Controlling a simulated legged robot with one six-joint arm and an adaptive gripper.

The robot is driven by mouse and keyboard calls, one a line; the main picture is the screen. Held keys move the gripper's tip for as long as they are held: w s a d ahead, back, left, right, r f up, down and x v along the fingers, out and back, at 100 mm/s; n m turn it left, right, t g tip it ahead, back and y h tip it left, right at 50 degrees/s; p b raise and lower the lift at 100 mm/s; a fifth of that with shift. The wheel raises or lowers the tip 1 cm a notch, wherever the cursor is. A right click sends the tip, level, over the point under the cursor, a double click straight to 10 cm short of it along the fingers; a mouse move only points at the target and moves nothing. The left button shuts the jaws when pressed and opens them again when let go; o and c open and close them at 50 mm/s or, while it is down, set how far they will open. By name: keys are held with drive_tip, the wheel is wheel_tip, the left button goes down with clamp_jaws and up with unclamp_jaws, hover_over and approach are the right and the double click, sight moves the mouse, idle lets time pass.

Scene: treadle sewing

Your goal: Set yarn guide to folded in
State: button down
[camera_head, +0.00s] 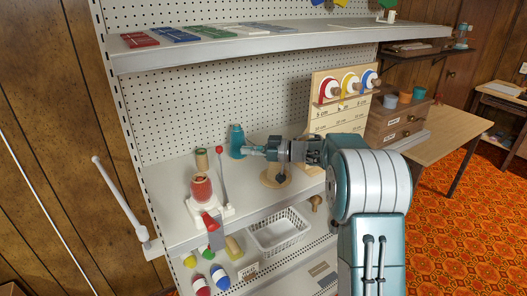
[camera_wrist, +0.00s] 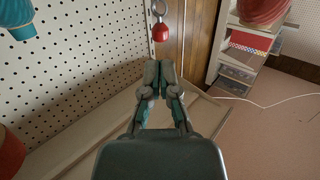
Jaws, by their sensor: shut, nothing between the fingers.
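The yarn guide (camera_head: 222,178) looks like a thin upright metal rod with a red knob on top. It rises from the white base (camera_head: 226,211) of the yarn winder, beside the winder's red cone (camera_head: 201,188). My gripper (camera_head: 245,151) reaches leftward over the shelf, to the right of the guide. It is shut and empty, and its fingertips (camera_wrist: 159,68) appear apart from the knob.
A teal cone (camera_head: 237,142) stands behind my gripper, near the pegboard. A round wooden stand (camera_head: 274,180) is below my wrist. A board with coloured spools (camera_head: 327,90) stands to the right. A white basket (camera_head: 278,232) is on the lower shelf. The upper shelf (camera_head: 200,47) overhangs.

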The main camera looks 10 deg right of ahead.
sight(219, 151)
drive_tip(key=x, duration=0.5)
drive_tip(key=shift+w+a, duration=0.1)
drive_tip(key=shift+a, duration=0.1)
drive_tip(key=shift+w+a, duration=0.1)
drive_tip(key=shift+a, duration=1.45)
